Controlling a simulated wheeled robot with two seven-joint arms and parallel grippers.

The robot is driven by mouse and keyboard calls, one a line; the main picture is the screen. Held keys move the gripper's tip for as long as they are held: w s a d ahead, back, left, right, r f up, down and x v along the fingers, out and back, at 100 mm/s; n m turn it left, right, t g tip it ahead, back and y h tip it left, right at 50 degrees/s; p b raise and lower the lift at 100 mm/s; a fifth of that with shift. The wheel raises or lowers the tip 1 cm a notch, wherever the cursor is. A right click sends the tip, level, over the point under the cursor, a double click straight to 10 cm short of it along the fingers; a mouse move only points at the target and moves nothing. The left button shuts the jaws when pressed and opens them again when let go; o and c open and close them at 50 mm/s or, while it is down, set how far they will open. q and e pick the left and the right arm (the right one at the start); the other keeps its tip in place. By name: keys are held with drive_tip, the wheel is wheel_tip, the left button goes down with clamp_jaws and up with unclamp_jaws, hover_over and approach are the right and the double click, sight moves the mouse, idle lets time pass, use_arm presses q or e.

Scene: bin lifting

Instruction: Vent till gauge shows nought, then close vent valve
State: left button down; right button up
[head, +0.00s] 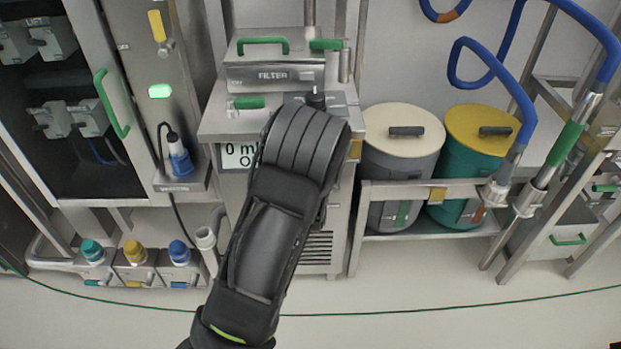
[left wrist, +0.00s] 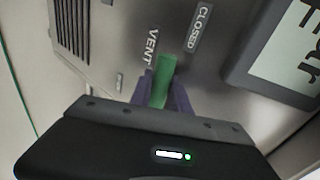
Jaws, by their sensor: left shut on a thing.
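The gauge display (head: 238,156) on the front of the central steel unit reads "0 m" at its left end; my arm hides the rest. In the left wrist view a corner of the display (left wrist: 285,60) shows only part of its text. The green vent valve lever (left wrist: 164,72) is between the purple fingers of my left gripper (left wrist: 161,95), which is shut on it. The lever's tip lies between the "VENT" label (left wrist: 151,48) and the "CLOSED" label (left wrist: 199,28). In the head view my left arm hides the gripper and valve. My right gripper is not in view.
A FILTER box (head: 275,77) with green handles sits on top of the unit. Two lidded drums (head: 403,130) (head: 484,133) stand on a rack at the right, near blue hoses (head: 470,68). A glass-fronted cabinet (head: 121,175) stands at the left. The floor in front is mostly clear.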

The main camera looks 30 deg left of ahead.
use_arm(q)
drive_tip(key=shift+a+r+y+p, duration=0.1)
drive_tip(key=shift+r+y+p, duration=0.2)
drive_tip(key=shift+p, duration=0.2)
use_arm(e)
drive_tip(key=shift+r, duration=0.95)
use_arm(q)
drive_tip(key=c, duration=1.5)
unclamp_jaws()
drive_tip(key=p+v, duration=0.1)
drive_tip(key=v, duration=0.6)
drive_tip(key=shift+s+d+r, duration=0.2)
drive_tip(key=shift+d+r, duration=0.05)
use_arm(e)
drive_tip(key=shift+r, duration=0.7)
